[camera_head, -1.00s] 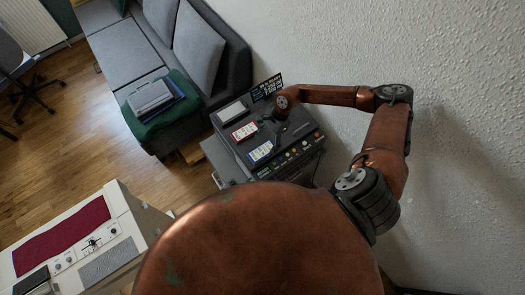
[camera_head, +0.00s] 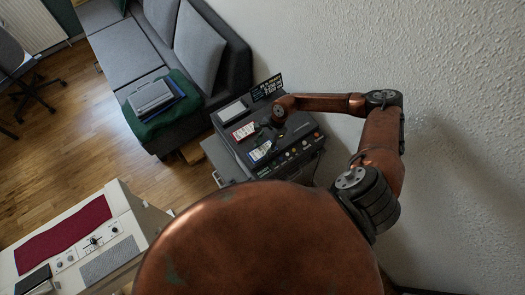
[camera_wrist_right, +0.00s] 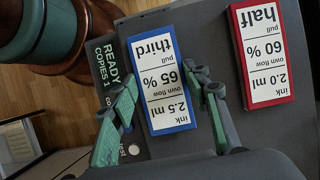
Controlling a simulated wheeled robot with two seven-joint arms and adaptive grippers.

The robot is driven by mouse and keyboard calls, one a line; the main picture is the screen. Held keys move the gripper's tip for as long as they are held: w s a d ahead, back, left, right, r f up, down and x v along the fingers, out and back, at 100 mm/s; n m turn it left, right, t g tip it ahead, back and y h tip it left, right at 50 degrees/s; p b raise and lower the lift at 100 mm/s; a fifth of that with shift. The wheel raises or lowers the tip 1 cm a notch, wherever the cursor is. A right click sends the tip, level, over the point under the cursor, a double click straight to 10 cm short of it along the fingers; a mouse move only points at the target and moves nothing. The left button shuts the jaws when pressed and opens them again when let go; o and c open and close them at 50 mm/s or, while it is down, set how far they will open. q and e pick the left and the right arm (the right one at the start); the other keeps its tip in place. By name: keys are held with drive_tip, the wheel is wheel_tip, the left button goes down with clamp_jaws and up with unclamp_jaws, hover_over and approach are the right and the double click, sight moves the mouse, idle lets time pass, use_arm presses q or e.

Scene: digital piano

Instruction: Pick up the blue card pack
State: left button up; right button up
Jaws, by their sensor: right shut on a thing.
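The blue card pack (camera_wrist_right: 165,80) has a white printed label reading "third 65 %" and blue edges. It also shows in the head view (camera_head: 259,152) on the dark machine top. My right gripper (camera_wrist_right: 166,84) has a green-padded finger on each long side of the pack and is shut on it. In the head view the right gripper (camera_head: 268,139) is small and dark against the machine. I cannot tell whether the pack is clear of the surface. My left gripper is not in view.
A red-edged card pack (camera_wrist_right: 263,55) lies beside the blue one, also in the head view (camera_head: 243,131). The dark machine (camera_head: 232,158) has knobs along its front edge and a sign (camera_head: 267,87) at its back. The wall (camera_head: 440,60) is close on the right.

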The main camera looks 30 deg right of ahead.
drive_tip(key=c, duration=0.7)
